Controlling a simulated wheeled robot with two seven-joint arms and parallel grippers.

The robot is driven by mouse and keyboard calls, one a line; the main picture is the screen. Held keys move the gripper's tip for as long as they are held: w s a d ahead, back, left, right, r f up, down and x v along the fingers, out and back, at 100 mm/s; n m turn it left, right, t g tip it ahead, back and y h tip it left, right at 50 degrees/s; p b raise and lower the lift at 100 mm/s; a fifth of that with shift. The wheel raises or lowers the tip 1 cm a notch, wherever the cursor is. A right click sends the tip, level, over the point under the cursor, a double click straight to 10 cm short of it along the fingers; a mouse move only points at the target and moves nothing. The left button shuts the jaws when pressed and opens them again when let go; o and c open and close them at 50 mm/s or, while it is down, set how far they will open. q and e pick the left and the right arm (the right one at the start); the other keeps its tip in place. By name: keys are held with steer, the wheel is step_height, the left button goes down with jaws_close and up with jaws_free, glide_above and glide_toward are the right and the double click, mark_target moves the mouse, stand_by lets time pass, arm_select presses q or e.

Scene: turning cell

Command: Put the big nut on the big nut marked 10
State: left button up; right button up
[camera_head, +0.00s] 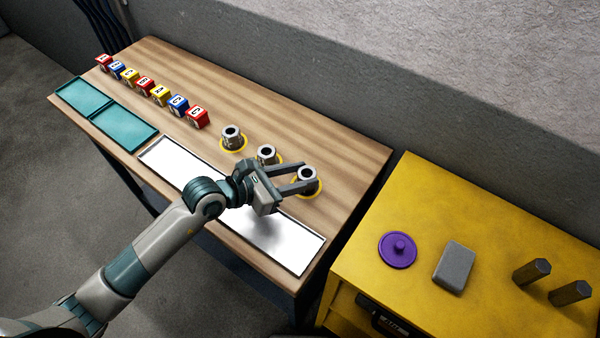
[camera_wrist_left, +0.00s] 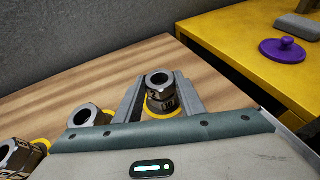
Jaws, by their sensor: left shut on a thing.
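Three big metal nuts stand in a row on yellow rings on the wooden table: a left one (camera_head: 232,136), a middle one (camera_head: 266,154) and a right one (camera_head: 307,175). My left gripper (camera_head: 308,180) is shut on the right nut, one finger on each side. The middle nut also shows there (camera_wrist_left: 86,116). My right gripper is not in view.
A white tray (camera_head: 174,160) lies along the table's front edge under my left arm. Teal trays (camera_head: 124,130) and several lettered cubes (camera_head: 160,95) are at the left. A yellow cabinet (camera_head: 440,215) at the right carries a purple lid (camera_head: 397,251), a grey block (camera_head: 453,267) and two dark posts (camera_head: 532,271).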

arm_select(q)
steer(key=shift+f, duration=0.25)
steer(key=shift+f, duration=0.1)
steer(key=o, duration=1.2)
steer(key=shift+a, duration=0.1)
